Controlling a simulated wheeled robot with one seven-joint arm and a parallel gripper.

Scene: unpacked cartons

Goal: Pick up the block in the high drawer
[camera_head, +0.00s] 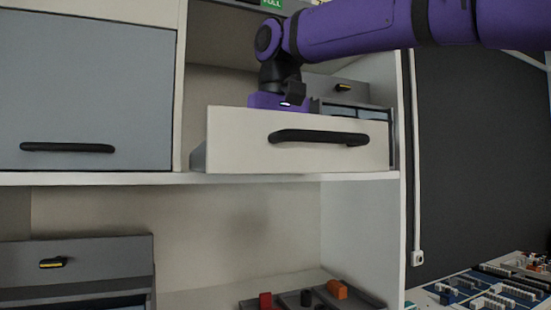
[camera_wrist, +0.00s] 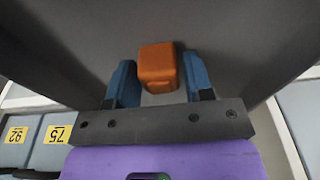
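The high drawer (camera_head: 240,140) is pulled out from the shelf, with a cream front and a black handle (camera_head: 318,137). My arm reaches over its front, and my gripper's purple body (camera_head: 280,101) is partly hidden behind the drawer front. In the wrist view an orange block (camera_wrist: 158,68) lies on the grey drawer floor (camera_wrist: 85,35). My gripper (camera_wrist: 160,82) is open, with one blue finger on each side of the block.
A closed grey cabinet door (camera_head: 90,90) is left of the drawer. Below, a tray (camera_head: 290,300) holds a red piece and an orange piece (camera_head: 337,289). A grey drawer unit (camera_head: 80,265) stands lower left. Yellow labels (camera_wrist: 57,134) show outside the drawer.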

